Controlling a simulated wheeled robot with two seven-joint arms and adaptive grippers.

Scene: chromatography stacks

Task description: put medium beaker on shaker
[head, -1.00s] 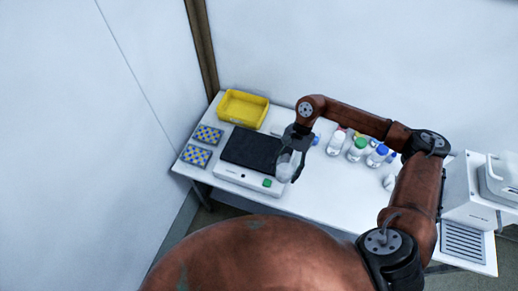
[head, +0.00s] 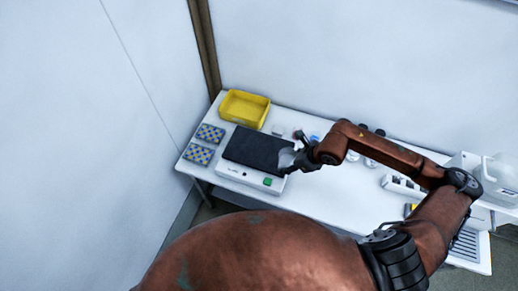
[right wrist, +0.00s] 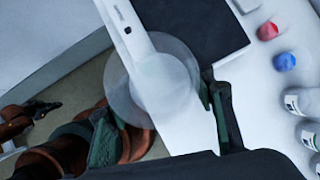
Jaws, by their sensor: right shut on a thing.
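The shaker, a white body (head: 238,174) with a black top plate (head: 250,147) and a green button, stands on the table at the left of centre. My right gripper (head: 296,159) is at the plate's right edge. It is shut on the clear beaker (head: 286,157), which is at the right side of the plate. In the right wrist view the beaker (right wrist: 160,80) is between the fingers and overlaps the shaker's white front strip and the corner of its black plate (right wrist: 195,28). I cannot tell whether its base touches anything.
A yellow tray (head: 243,107) and two blue-yellow racks (head: 210,133) (head: 199,154) stand beyond and left of the shaker. Capped bottles (right wrist: 298,101) stand to the right, partly behind my arm in the head view. White equipment (head: 497,178) is at the far right.

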